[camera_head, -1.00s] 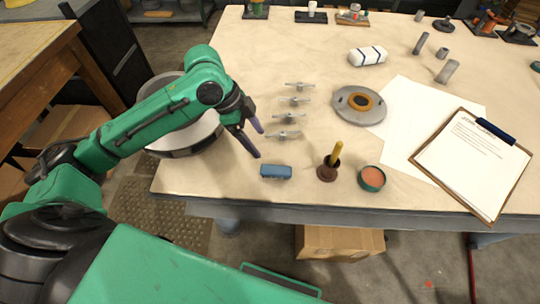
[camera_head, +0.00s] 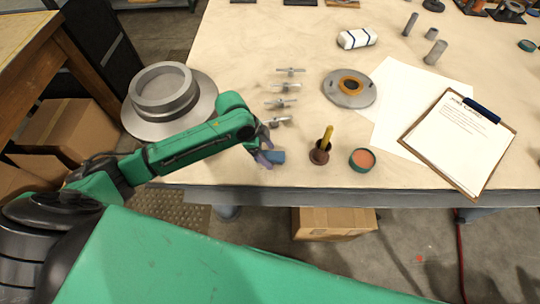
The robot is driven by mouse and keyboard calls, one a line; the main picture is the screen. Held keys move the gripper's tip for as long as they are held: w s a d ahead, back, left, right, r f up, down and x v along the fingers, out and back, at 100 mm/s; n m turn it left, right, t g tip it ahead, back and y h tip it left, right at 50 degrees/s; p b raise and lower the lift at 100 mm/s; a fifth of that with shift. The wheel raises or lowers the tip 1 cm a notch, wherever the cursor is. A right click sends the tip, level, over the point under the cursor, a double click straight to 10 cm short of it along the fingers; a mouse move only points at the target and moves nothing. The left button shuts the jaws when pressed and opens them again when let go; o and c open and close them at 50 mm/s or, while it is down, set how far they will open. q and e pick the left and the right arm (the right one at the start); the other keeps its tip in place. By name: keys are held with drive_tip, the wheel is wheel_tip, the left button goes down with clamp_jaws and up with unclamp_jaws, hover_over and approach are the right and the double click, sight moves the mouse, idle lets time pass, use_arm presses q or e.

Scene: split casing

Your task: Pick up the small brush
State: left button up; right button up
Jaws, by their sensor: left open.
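A yellow handle (camera_head: 327,134) stands upright in a small dark brown pot (camera_head: 320,153) near the table's front edge. It looks like the small brush; its lower end is hidden in the pot. My left gripper (camera_head: 266,149) is open, low over the table, left of the pot. My right gripper is out of view.
A round tin with orange contents (camera_head: 362,159) stands right of the pot. Several metal wing-shaped parts (camera_head: 282,104) lie behind the gripper. A grey flanged disc (camera_head: 350,92), paper sheets and a clipboard (camera_head: 462,140) lie further right. A big grey ring casing (camera_head: 170,100) stands left.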

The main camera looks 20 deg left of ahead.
use_arm(q)
drive_tip(key=shift+a+f, duration=0.1)
drive_tip(key=shift+f, duration=0.15)
idle(0.4)
clamp_jaws()
